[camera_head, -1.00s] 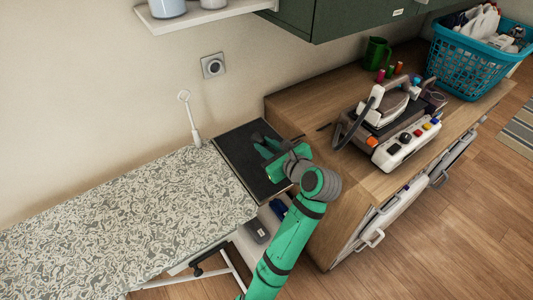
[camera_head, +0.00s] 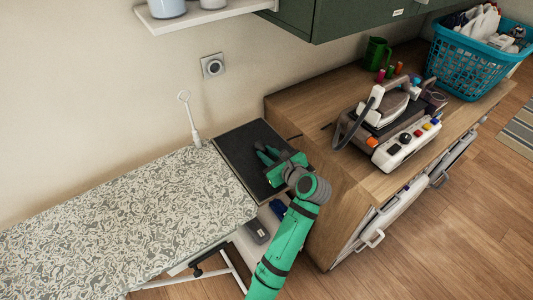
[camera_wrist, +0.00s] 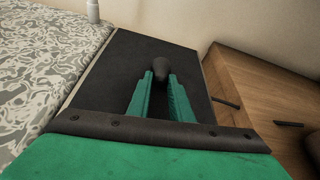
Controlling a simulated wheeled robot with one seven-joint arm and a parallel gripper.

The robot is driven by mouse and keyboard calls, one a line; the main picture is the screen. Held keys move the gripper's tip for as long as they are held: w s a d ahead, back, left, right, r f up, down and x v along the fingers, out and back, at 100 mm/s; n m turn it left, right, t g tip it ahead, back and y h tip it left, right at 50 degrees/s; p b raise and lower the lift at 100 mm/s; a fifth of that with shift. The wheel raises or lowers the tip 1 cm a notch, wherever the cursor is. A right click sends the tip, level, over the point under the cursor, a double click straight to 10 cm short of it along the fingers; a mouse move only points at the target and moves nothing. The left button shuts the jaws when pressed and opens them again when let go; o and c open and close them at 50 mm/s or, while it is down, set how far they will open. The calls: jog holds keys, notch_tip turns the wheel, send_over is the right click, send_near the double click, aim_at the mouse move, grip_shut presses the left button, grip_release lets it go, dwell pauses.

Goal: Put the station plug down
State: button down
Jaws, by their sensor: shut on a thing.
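My gripper (camera_head: 266,154) is over the black pad (camera_head: 232,148) at the end of the ironing board. In the wrist view my gripper (camera_wrist: 161,88) has its green fingers closed around a small dark rounded thing, which I take to be the station plug (camera_wrist: 161,68). The plug sits between the fingertips, above or against the black pad (camera_wrist: 120,65); I cannot tell whether it touches. In the head view the plug is hard to make out against the dark pad. The ironing station (camera_head: 395,125) stands on the wooden cabinet to the right.
The patterned ironing board (camera_head: 130,215) lies left of the pad. A wall socket (camera_head: 213,66) is above it. The wooden cabinet (camera_head: 345,185) borders the pad on the right. A green mug (camera_head: 376,53) and a teal basket (camera_head: 468,65) stand farther back. Most of the pad is bare.

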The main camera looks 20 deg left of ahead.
jog(key=shift+f, duration=0.15)
jog(key=shift+s+a+f, duration=0.2)
jog(key=shift+f, duration=0.45)
jog(key=c, duration=1.9)
grip_release()
jog(key=shift+f, duration=0.1)
jog(key=shift+o, duration=0.2)
jog(key=shift+r, duration=0.3)
jog(key=shift+d+r, duration=0.25)
jog(key=shift+r, duration=0.1)
jog(key=v, duration=1.2)
jog(key=shift+w+a+r, duration=0.1)
jog(key=shift+w+r, duration=0.05)
jog(key=shift+r, duration=0.1)
